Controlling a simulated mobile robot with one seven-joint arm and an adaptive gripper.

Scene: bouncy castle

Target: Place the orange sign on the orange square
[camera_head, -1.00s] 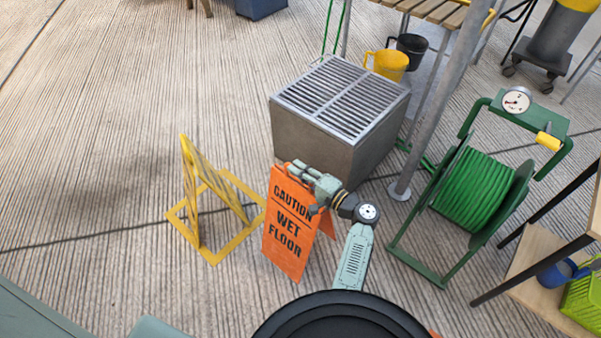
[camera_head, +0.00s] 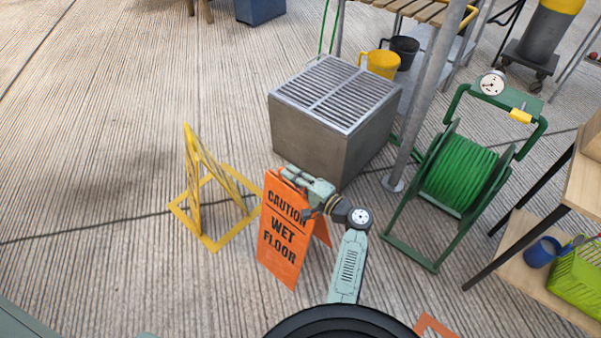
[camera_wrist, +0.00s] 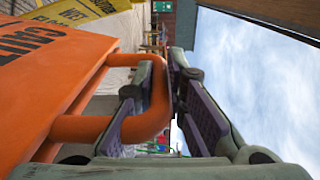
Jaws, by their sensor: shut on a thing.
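The orange sign (camera_head: 280,235), lettered "CAUTION WET FLOOR", stands upright and unfolded in front of my arm. My gripper (camera_head: 300,180) is at its top edge. In the wrist view my gripper's fingers (camera_wrist: 165,85) are closed around the orange tube handle (camera_wrist: 150,125) of the sign. I cannot tell whether the sign's feet touch the floor. An orange strip (camera_head: 432,326), likely a corner of the orange square, shows on the floor at the bottom right. The rest of it is cut off or hidden by my dark round base.
A yellow sign (camera_head: 193,190) stands on a yellow square (camera_head: 212,243) to the left. A metal grated box (camera_head: 325,135) is just behind the orange sign. A green hose reel (camera_head: 458,175), a metal pole (camera_head: 425,100) and a wooden shelf (camera_head: 545,275) are right. Floor at left is open.

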